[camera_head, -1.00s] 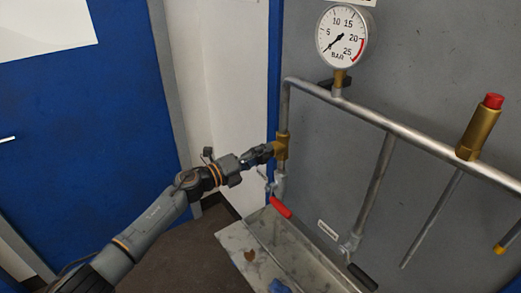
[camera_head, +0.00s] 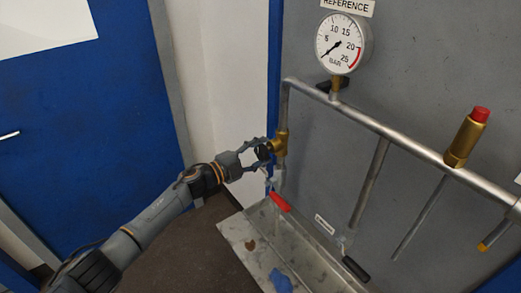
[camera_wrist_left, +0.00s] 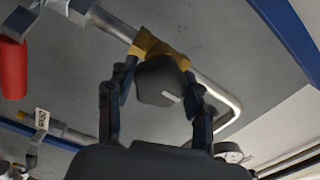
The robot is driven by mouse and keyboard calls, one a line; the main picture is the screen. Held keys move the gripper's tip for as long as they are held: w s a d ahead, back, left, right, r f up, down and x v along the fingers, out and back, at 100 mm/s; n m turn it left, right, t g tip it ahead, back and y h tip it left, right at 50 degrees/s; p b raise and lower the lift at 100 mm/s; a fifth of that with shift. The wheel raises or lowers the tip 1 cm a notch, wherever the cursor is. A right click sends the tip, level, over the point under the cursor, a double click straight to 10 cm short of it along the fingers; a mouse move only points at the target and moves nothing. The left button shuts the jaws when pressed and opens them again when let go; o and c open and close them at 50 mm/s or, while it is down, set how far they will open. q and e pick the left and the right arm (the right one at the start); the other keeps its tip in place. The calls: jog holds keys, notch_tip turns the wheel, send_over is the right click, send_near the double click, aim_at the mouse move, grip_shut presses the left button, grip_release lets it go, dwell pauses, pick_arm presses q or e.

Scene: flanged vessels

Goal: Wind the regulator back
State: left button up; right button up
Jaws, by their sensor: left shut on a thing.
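The regulator is a brass body (camera_head: 280,143) with a dark knob (camera_head: 264,152) on its left side, at the left end of the steel pipe. My left gripper (camera_head: 256,151) has its two fingers on either side of the knob and is shut on it. In the left wrist view the dark grey knob (camera_wrist_left: 158,84), with a small white mark, sits between the fingers in front of the brass body (camera_wrist_left: 152,46). The round gauge (camera_head: 342,44), marked in bar, stands on the pipe; its needle points to the lower left, at the low end. My right gripper is not in view.
A red lever (camera_head: 280,202) sits just below the regulator, and a black lever (camera_head: 356,268) is lower right. A brass valve with a red cap (camera_head: 467,137) stands on the pipe. A metal tray (camera_head: 238,232) lies below. Grey panel stands behind.

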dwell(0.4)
pick_arm(q)
jog(key=o, duration=1.2)
jog(key=v, duration=1.2)
